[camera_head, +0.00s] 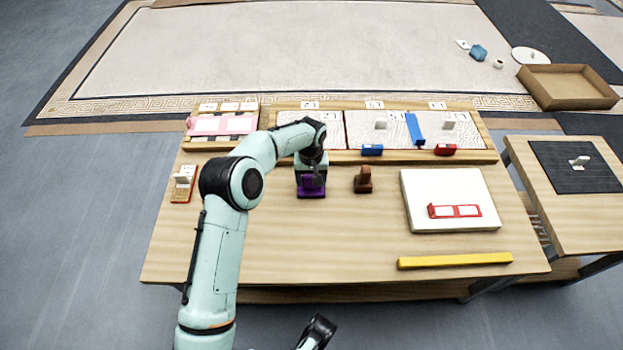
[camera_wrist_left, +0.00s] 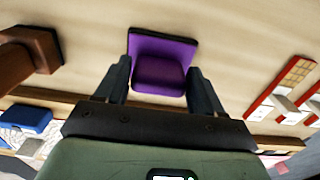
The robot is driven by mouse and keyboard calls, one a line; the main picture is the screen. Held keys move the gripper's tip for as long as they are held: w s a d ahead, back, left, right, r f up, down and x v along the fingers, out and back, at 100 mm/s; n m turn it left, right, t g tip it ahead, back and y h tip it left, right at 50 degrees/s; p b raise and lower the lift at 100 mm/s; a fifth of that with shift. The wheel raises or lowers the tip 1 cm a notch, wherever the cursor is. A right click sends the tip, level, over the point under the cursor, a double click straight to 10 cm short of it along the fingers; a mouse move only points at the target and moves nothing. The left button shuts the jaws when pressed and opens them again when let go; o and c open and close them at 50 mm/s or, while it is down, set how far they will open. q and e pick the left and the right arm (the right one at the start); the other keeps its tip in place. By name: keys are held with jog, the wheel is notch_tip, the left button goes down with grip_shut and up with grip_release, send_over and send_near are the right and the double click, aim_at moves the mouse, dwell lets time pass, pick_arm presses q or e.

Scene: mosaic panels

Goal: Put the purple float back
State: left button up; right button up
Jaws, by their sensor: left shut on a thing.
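The purple float (camera_head: 311,188) has a flat plate and a block-like handle. It is at the middle of the wooden table, at or just above its top; I cannot tell whether it touches.
A brown wooden block tool (camera_head: 363,180) stands just right of the float. A white board (camera_head: 450,215) with a red frame lies further right, a yellow bar (camera_head: 455,260) in front. Panels in a wooden frame (camera_head: 410,158) line the back.

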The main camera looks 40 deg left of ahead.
pick_arm(q)
jog(key=shift+f, duration=0.1)
jog(key=o, duration=0.9)
jog(key=shift+o, duration=0.2)
pick_arm(e)
jog(key=shift+s, duration=0.15)
pick_arm(q)
jog(key=shift+r, duration=0.55)
notch_tip(320, 180, up, 11)
jog(key=p, duration=0.2)
jog(key=shift+r, duration=0.15)
pick_arm(e)
jog(key=shift+g+y, duration=0.4)
jog(key=shift+g, duration=0.2)
jog(key=s+a+r, duration=0.1)
jog(key=s, duration=0.1)
jog(key=s+a+r, duration=0.1)
jog(key=shift+s+r, duration=0.35)
